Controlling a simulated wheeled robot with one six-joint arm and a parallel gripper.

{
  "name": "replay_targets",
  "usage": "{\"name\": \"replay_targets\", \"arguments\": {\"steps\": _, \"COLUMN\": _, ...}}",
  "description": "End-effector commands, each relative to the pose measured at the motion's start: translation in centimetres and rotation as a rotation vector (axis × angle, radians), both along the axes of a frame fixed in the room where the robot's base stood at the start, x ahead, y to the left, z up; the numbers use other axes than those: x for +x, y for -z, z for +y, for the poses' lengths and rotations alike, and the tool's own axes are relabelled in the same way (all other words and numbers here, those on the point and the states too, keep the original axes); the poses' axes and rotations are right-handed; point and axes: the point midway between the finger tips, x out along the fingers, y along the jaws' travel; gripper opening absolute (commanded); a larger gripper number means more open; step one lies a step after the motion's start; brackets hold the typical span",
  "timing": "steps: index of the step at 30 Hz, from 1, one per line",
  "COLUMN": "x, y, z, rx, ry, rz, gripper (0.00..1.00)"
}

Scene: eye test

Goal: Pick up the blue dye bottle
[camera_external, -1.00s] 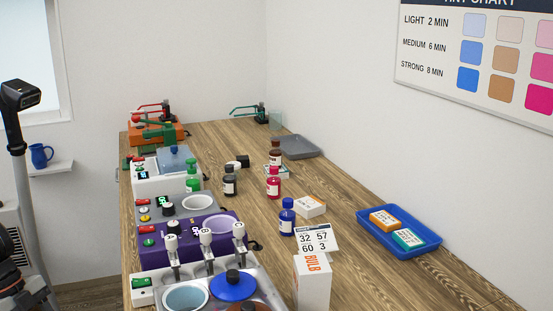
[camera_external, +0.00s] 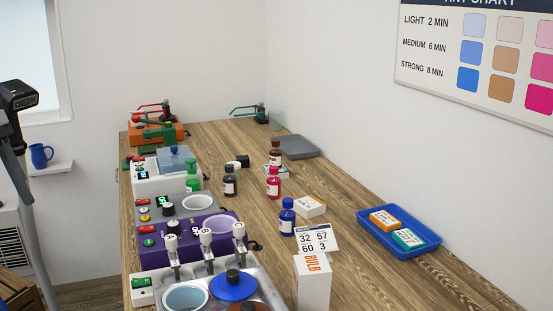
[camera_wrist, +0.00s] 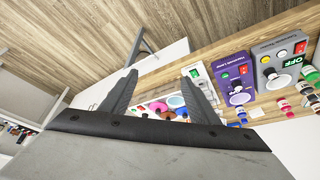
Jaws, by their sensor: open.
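The blue dye bottle (camera_external: 287,218) stands upright on the wooden counter in the external view, with a blue cap and a pale label. It is just behind a white number card and right of the purple machine. My gripper (camera_wrist: 163,84) shows in the wrist view, its two dark fingers spread wide with nothing held between them. The gripper does not show in the external view, and it is far from the bottle. In the wrist view, small bottles sit at the tilted right side; a small blue one (camera_wrist: 241,114) may be the dye bottle.
Near the bottle stand a magenta bottle (camera_external: 273,183), a dark bottle (camera_external: 229,182), a white box (camera_external: 310,206), the number card (camera_external: 316,238) and a bulb box (camera_external: 312,283). A purple machine (camera_external: 160,254) is to the left. A blue tray (camera_external: 431,247) lies at right.

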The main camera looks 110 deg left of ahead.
Motion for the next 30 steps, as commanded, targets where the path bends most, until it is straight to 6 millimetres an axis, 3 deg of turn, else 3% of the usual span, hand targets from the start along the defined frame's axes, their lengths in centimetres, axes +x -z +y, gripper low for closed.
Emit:
{"name": "replay_targets", "arguments": {"steps": 8, "x": 6.9, "y": -2.6, "z": 3.9, "rx": -0.007, "ry": -0.205, "rz": 0.017, "gripper": 0.55}}
{"name": "replay_targets", "arguments": {"steps": 14, "x": 12.9, "y": -4.1, "z": 8.5, "rx": -0.013, "ry": -0.396, "rz": 0.027, "gripper": 0.55}}
{"name": "replay_targets", "arguments": {"steps": 23, "x": 21.2, "y": -4.8, "z": 17.2, "rx": -0.018, "ry": -0.688, "rz": 0.033, "gripper": 0.55}}
{"name": "replay_targets", "arguments": {"steps": 30, "x": 26.6, "y": -3.9, "z": 25.7, "rx": -0.019, "ry": -0.921, "rz": 0.032, "gripper": 0.55}}
